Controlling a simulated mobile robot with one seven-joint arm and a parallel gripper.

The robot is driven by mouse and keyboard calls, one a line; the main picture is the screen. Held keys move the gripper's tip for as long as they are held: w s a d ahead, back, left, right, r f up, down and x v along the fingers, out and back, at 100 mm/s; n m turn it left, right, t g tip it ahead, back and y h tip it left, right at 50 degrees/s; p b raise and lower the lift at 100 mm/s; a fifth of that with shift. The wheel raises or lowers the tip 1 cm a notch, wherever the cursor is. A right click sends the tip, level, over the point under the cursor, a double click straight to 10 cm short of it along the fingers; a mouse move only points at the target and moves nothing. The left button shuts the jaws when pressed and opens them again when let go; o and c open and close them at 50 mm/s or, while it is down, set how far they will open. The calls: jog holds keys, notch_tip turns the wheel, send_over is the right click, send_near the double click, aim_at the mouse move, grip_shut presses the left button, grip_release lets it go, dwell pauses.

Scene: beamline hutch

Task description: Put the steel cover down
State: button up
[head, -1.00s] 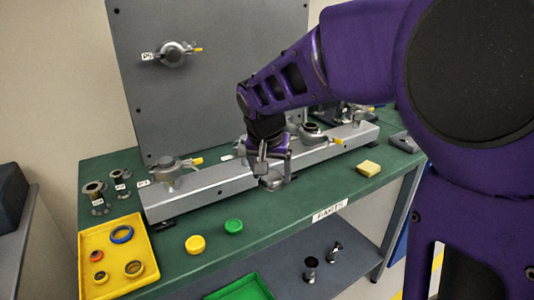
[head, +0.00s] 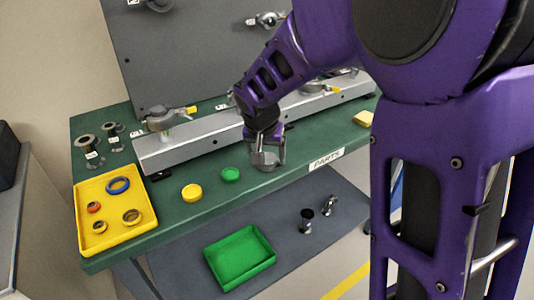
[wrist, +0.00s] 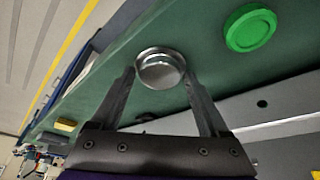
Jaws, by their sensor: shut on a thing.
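The steel cover (wrist: 160,66) is a small round, shiny metal cap. In the wrist view it sits between the two fingertips of my gripper (wrist: 159,76), which is shut on it. In the head view my gripper (head: 266,145) points down over the front part of the green bench top (head: 215,203), with the cover (head: 265,160) at its tips. The fingers partly hide the cover there. I cannot tell whether the cover touches the bench or hangs just above it.
A green cap (head: 231,174) and a yellow cap (head: 192,193) lie to the left of my gripper. A yellow tray (head: 147,222) with several rings stands further left. A metal rail (head: 210,136) with clamped fittings runs behind. A green tray (head: 240,258) is on the lower shelf.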

jog(key=shift+f, duration=0.1)
jog(key=o, duration=1.3)
jog(key=p+v, duration=0.2)
jog(key=v, duration=1)
jog(key=shift+w, duration=0.1)
